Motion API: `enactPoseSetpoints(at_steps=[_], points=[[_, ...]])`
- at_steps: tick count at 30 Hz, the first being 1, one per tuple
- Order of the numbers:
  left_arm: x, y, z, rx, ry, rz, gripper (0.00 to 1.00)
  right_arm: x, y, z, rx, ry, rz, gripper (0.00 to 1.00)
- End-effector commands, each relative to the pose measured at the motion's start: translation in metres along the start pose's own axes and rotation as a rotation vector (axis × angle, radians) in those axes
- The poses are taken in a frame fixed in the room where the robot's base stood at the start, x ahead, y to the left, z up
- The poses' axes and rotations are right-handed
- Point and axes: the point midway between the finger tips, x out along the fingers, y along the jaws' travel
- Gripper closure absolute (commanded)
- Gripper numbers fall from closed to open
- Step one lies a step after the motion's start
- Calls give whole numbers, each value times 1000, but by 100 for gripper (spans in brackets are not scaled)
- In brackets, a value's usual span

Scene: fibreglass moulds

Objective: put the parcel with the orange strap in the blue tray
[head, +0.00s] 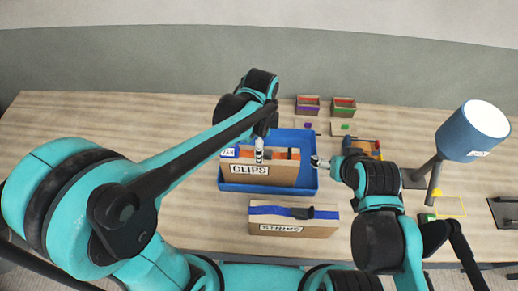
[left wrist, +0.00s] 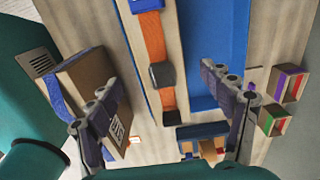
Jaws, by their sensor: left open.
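The cardboard parcel with the orange strap (head: 272,176), labelled CLIPS, stands at the front of the blue tray (head: 310,180) and appears to be inside its rim. In the left wrist view its orange strap and dark buckle (left wrist: 155,45) show beside the tray's blue floor (left wrist: 215,35). My left gripper (head: 259,154) is over the parcel; in the left wrist view its fingers (left wrist: 155,88) are spread apart, with the parcel between and beyond them. My right gripper (head: 317,162) is at the tray's right edge; its fingers are too small to read.
A parcel with a blue strap (head: 292,220), labelled STRIPS, stands in front of the tray. Two small bins (head: 308,104) (head: 344,106) are behind it. A blue lamp (head: 470,132) stands at right. The table's left side is clear.

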Motion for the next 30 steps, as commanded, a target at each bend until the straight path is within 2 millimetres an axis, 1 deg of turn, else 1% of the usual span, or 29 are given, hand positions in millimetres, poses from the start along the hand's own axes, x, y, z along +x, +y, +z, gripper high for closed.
enactPoseSetpoints(at_steps=[1, 6, 8, 10, 11, 14, 16, 18, 21, 25, 27, 30], points=[[-3, 0, 0, 0, 0, 0, 20, -1, 0, -1, 0, 0, 0, 15], [-7, 1, 2, -16, 2, -6, 20, -1, 0, 0, 0, 0, 0, 15], [-11, 3, 8, -61, 8, -21, 20, -1, 0, 0, 0, 0, 0, 15], [-20, 7, 21, -160, 24, -57, 20, -1, 0, 0, 0, 0, 0, 15], [-25, 9, 28, -219, 34, -79, 20, -1, 0, 0, 0, 0, 0, 15], [-41, 22, 56, -470, 86, -166, 20, -1, 0, 0, 0, 0, 0, 15], [-51, 32, 76, -668, 137, -233, 20, -1, 0, 0, 0, 0, 0, 15], [-58, 43, 95, -862, 196, -296, 20, -1, 0, 0, 0, 0, 0, 15], [-64, 57, 118, -1109, 288, -373, 20, -1, 0, 0, 0, 0, 0, 15], [-66, 71, 138, -1348, 396, -444, 20, -1, 0, 0, 0, 0, 0, 15], [-65, 75, 145, -1432, 439, -466, 20, -1, 0, 0, 0, 0, 0, 15], [-65, 78, 150, -1499, 476, -483, 20, -1, 0, 0, 0, 0, 0, 15]])
